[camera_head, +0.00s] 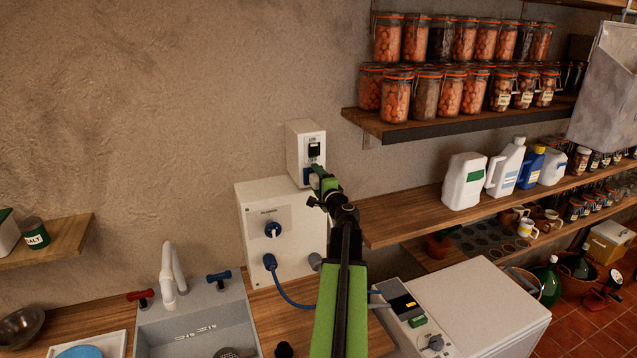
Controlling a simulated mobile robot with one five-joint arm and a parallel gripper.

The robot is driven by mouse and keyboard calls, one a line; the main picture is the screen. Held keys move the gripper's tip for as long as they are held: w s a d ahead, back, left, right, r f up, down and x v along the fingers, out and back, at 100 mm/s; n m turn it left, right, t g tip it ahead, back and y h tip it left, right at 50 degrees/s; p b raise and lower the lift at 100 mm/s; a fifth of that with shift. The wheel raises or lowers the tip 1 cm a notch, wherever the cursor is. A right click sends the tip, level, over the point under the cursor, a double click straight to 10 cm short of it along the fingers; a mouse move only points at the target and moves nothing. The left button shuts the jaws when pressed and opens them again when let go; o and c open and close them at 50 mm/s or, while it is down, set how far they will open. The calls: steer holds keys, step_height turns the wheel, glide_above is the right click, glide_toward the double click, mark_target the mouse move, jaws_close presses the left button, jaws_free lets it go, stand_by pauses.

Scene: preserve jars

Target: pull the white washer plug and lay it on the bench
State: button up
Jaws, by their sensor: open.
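My gripper (317,182), black and green, is open and reaches up to the small white wall box (303,146) with a dark switch. I cannot make out a white plug; my gripper and arm hide part of the area.
A sink (200,315) with a tap (173,270) is at left. A white appliance (485,310) stands at right. Shelves with jars (397,100) and bottles (463,182) are close on the right. Bench beside my arm is partly bare.

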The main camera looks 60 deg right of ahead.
stand_by(0.3)
jaws_close()
steer(key=shift+o, duration=0.8)
jaws_free()
